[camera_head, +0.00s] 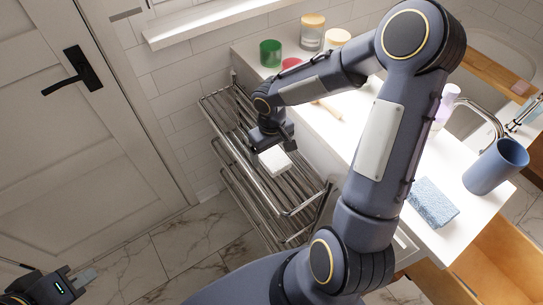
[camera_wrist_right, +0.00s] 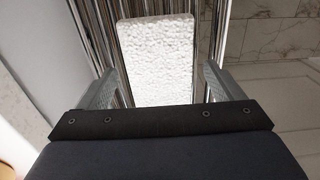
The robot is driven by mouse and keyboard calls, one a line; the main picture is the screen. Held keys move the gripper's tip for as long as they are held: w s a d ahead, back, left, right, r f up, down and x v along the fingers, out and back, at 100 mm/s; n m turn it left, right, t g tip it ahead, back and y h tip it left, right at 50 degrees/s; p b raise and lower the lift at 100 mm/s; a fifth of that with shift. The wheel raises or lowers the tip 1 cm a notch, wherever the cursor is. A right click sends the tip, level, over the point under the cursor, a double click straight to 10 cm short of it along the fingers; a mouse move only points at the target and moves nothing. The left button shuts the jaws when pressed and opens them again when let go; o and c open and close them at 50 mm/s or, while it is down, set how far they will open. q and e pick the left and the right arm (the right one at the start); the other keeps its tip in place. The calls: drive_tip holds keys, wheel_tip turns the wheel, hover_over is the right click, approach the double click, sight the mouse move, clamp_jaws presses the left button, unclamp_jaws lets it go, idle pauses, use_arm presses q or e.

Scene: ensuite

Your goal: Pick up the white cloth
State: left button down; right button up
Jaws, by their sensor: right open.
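The white cloth (camera_head: 274,160) lies on the top rack of a metal towel shelf. In the right wrist view the cloth (camera_wrist_right: 156,62) is a textured white rectangle between and beyond the two fingers. My right gripper (camera_head: 268,146) is just above the cloth in the head view, and its fingers partly hide there. In the right wrist view my right gripper (camera_wrist_right: 158,88) is open, with a finger on each side of the cloth and nothing held. My left gripper (camera_head: 84,278) is at the lower left, far from the cloth; its jaw opening is unclear.
The metal rack (camera_head: 300,207) has several bars and lower shelves beside the white counter (camera_head: 345,125). The counter holds a green cup (camera_head: 270,53), jars, a blue sponge (camera_head: 433,202) and a blue cup (camera_head: 496,166). A door (camera_head: 85,150) stands at left; floor before it is clear.

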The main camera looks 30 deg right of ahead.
drive_tip(key=c, duration=1.2)
drive_tip(key=shift+o, duration=0.2)
drive_tip(key=shift+r, duration=0.15)
